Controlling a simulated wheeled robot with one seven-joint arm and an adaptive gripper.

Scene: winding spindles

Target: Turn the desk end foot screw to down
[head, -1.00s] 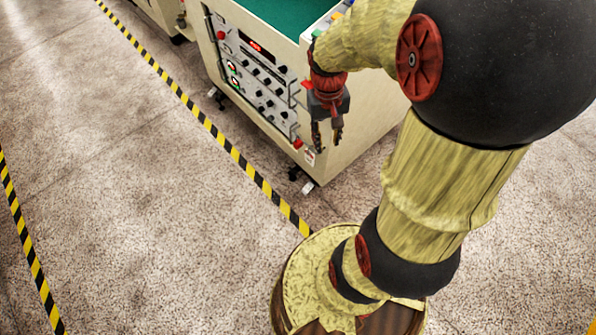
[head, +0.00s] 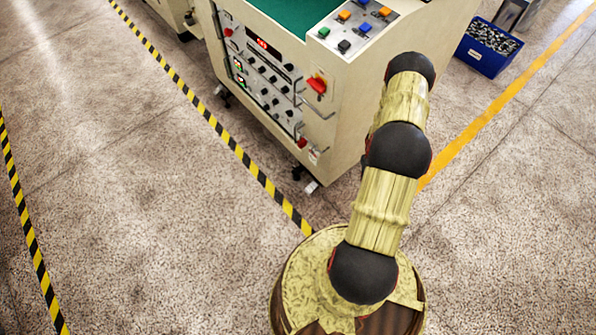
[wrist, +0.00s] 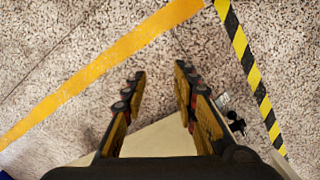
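The desk is the cream machine cabinet (head: 350,130) in the head view. At its near bottom corner is a foot with a dark part (head: 298,172) and a small pale pad (head: 311,187) on the floor. The foot also shows in the wrist view as a dark part (wrist: 236,123) and pale pad (wrist: 222,100), right of my fingers. The screw's setting is too small to tell. My gripper (wrist: 160,74) is open and empty, with bare floor between its fingertips. In the head view my gripper is hidden behind my arm.
The cabinet front has a control panel (head: 262,85), a red switch (head: 317,84) and handles. A black-yellow floor stripe (head: 248,165) passes in front of the foot. A yellow line (head: 480,120) and a blue bin (head: 485,58) are at right. Open floor lies left.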

